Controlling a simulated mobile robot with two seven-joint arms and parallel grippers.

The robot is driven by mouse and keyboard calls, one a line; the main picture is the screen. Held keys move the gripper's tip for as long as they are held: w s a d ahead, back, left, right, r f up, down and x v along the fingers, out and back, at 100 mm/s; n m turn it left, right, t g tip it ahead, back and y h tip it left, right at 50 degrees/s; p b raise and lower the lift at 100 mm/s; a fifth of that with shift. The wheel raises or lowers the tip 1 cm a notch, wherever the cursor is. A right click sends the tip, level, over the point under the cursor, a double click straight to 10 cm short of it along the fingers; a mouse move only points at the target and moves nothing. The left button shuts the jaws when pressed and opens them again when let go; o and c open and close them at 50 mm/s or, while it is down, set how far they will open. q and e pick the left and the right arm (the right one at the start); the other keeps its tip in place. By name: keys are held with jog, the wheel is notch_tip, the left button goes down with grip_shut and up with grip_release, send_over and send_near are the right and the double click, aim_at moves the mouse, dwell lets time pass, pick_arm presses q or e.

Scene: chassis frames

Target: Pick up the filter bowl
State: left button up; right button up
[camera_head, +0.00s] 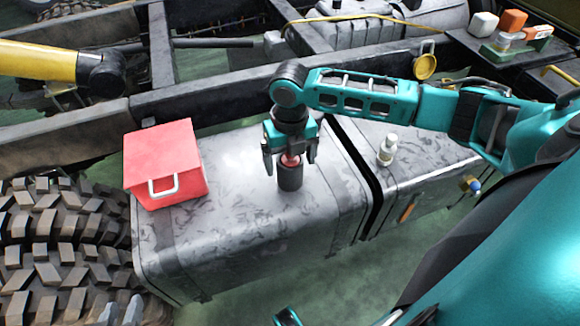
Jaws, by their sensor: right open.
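A dark, upright cylinder with a reddish top (289,178), which looks like the filter bowl, stands on the grey metal tank (225,235) near its middle. My right gripper (291,160) points down directly over it. Its fingers are open, one on each side of the reddish top. I cannot tell whether they touch it. The gripper partly hides the top.
A red box with a white handle (165,165) stands on the tank's left. A small white bottle (388,150) stands to the right, beyond a dark gap. A yellow cup-like part (425,66) is behind my right arm. Chassis rails run behind; a large tyre (60,240) is at left.

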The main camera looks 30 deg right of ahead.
jog(key=shift+f, duration=0.6)
pick_arm(q)
jog(key=shift+s+f, duration=0.1)
jog(key=shift+f, duration=0.2)
pick_arm(e)
jog(key=shift+c, duration=0.3)
jog(key=shift+c, duration=0.8)
pick_arm(q)
jog(key=shift+s+f, duration=0.1)
jog(key=shift+s, duration=0.05)
pick_arm(e)
jog(key=c, duration=1)
jog(key=shift+o, duration=0.2)
jog(key=shift+r, duration=0.1)
